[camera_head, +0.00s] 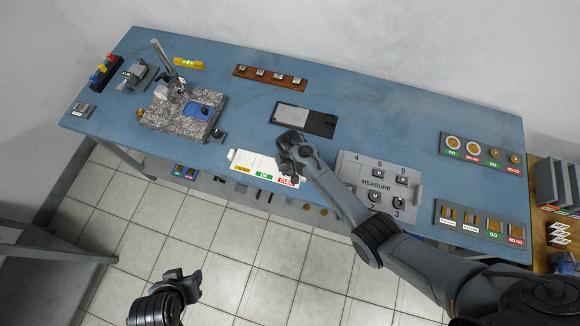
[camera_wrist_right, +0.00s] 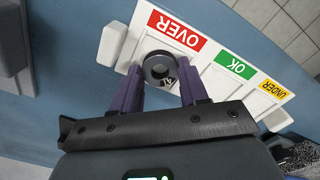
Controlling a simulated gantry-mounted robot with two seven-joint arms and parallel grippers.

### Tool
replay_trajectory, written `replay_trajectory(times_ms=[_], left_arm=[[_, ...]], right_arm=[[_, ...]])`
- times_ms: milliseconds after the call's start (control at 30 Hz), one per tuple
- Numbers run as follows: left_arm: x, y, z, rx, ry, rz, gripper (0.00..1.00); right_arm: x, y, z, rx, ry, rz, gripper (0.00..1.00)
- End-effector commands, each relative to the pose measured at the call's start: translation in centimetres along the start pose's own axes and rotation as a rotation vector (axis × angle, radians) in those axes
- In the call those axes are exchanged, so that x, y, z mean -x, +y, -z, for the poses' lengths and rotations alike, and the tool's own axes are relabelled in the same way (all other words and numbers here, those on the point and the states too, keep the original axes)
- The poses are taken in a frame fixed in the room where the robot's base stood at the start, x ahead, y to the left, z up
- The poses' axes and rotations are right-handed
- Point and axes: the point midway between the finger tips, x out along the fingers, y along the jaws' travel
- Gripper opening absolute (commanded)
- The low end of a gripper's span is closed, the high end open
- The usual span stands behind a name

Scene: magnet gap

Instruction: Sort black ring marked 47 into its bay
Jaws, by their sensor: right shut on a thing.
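The black ring (camera_wrist_right: 160,68) shows in the right wrist view with a small white number on its near side, too small to read surely. My right gripper (camera_wrist_right: 160,75) is shut on it, with one purple finger on each side. The ring is over the OVER bay of the white sorting tray (camera_wrist_right: 139,51), beside the red OVER label (camera_wrist_right: 177,32). Whether it touches the tray floor I cannot tell. In the head view my right gripper (camera_head: 287,152) hides the ring. My left gripper (camera_head: 183,283) hangs over the floor, away from the table; its opening is unclear.
The tray's green OK (camera_wrist_right: 236,67) and yellow UNDER (camera_wrist_right: 273,90) bays look empty. A grey MEASURE board (camera_head: 348,160) with several numbered blocks stands right of the tray. A black and grey plate (camera_head: 319,124) lies behind. A granite stand (camera_head: 160,121) is at left.

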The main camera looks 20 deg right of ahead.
Motion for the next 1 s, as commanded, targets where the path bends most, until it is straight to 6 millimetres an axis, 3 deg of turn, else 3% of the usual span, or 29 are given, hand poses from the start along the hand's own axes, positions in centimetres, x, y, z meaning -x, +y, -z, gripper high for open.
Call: replay_trajectory(times_ms=[800,833,1000], left_arm=[[-0.09,0.26,0.05,0.010,0.002,-0.008,0.43],[-0.07,0.26,0.05,0.010,0.002,-0.008,0.43],[-0.07,0.22,0.04,0.009,0.002,-0.007,0.43]], right_arm=[[-0.40,-0.01,0.01,0.000,0.000,0.000,0.12],[-0.37,-0.01,0.01,0.000,0.000,0.000,0.48],[-0.37,-0.01,0.01,0.000,0.000,0.000,0.73]])
